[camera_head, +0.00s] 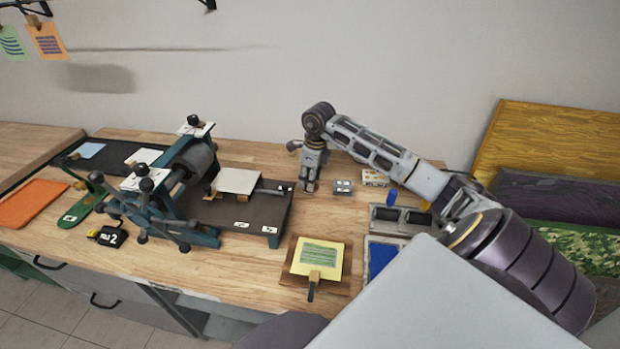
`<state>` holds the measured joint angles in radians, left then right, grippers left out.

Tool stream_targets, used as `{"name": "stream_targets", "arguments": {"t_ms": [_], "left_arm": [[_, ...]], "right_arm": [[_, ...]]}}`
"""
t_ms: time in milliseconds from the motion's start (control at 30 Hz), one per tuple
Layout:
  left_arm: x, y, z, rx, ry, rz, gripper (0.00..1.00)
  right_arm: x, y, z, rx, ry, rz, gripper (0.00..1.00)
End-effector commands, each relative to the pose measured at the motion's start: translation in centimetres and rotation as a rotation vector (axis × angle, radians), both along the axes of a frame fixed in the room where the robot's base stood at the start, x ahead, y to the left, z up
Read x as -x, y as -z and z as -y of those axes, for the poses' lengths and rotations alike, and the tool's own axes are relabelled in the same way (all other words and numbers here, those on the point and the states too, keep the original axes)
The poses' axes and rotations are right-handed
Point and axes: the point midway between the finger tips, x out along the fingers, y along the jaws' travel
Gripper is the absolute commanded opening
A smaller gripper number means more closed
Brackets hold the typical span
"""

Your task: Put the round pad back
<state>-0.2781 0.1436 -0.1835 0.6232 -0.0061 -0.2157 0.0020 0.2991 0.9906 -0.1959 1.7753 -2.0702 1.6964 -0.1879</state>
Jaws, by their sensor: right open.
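I cannot clearly make out a round pad. My right gripper (310,187) points down at the back middle of the wooden table, right of the printing press (183,175). It is open, and I see nothing held in it; its fingertips are small and partly unclear. A small grey block (343,187) sits on the table just right of it. A grey tray with dark compartments (400,217) lies further right, partly below my right arm, with a blue piece (391,197) at its back edge. My left gripper is out of view.
A yellow card on a brown board (318,260) lies at the front middle. The press bed (245,212) carries a white plate. A blue-filled tray (381,256) is partly hidden by my body. A white box (375,178) stands at the back. Wood is clear between press and board.

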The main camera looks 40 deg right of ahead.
Motion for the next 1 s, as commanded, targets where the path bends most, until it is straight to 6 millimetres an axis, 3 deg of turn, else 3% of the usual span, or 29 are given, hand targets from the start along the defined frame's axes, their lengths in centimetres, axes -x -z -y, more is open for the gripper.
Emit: {"name": "stream_targets", "arguments": {"t_ms": [367, 733, 1000], "left_arm": [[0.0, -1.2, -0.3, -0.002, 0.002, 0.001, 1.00], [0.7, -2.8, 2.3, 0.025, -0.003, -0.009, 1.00], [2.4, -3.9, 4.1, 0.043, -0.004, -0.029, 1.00]], "right_arm": [[0.2, -2.0, 0.1, 0.001, 0.000, 0.000, 0.43], [0.5, -5.2, 0.3, 0.002, -0.001, 0.001, 0.43], [0.7, -7.5, 0.4, 0.002, 0.000, 0.001, 0.43]]}}
